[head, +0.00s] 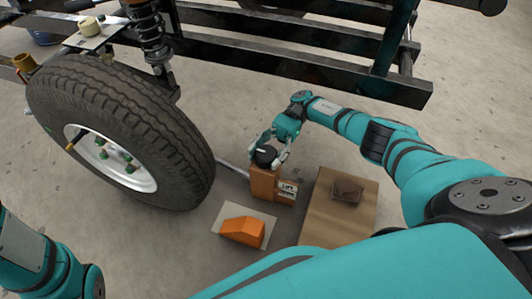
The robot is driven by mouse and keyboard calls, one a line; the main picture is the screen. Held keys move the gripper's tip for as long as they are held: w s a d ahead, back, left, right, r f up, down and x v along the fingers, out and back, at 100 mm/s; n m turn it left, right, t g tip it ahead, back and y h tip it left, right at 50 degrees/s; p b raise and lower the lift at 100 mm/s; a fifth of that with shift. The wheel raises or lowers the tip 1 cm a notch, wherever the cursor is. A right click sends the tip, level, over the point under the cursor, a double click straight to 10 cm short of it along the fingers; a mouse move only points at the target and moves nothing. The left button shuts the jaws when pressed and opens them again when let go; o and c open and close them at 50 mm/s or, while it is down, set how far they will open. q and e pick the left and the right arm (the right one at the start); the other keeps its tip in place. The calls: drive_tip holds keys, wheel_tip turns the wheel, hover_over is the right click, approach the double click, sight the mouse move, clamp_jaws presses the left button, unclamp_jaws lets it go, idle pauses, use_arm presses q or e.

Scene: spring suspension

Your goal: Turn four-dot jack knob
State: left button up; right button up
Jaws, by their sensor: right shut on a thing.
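The jack (264,186) is an orange-brown block standing on the floor right of the tyre, with a small label plate (287,190) on its right side. Its dark round knob (264,155) is on top. My right gripper (268,158) reaches down from above and is shut on the knob, with fingers on both sides of it. The dots on the knob are too small to make out. My left arm shows at the lower left, but its gripper is out of view.
An orange wedge (243,231) lies on a pale mat (222,212). A wooden board (335,215) carries a brown block (347,190).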

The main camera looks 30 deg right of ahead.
idle(0.3)
drive_tip(key=o, duration=1.2)
drive_tip(key=shift+m+t, duration=0.3)
drive_tip(key=shift+t, duration=0.1)
